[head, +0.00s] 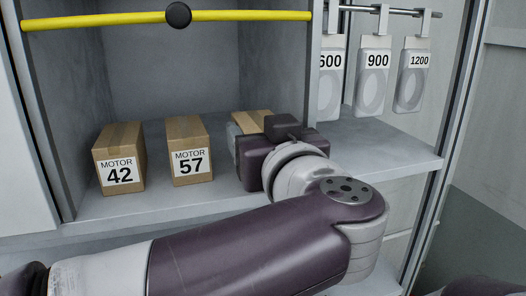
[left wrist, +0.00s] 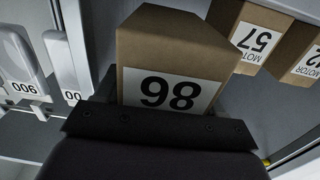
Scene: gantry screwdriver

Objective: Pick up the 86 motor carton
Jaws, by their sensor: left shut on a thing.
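The 86 motor carton is a brown box, third in the row on the shelf; its top (head: 252,121) shows in the head view behind my left gripper (head: 245,150). In the left wrist view the carton (left wrist: 170,55) is close in front, with its 86 label upside down. My left gripper (left wrist: 160,122) is shut on this carton. The carton's lower part is hidden, so I cannot tell whether it touches the shelf. My right gripper is not in view.
The motor 42 carton (head: 119,158) and motor 57 carton (head: 188,151) stand to the left on the shelf (head: 190,206). A yellow bar (head: 100,20) crosses above. Tags 600, 900 (head: 375,75) and 1200 hang at right, beyond a grey divider.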

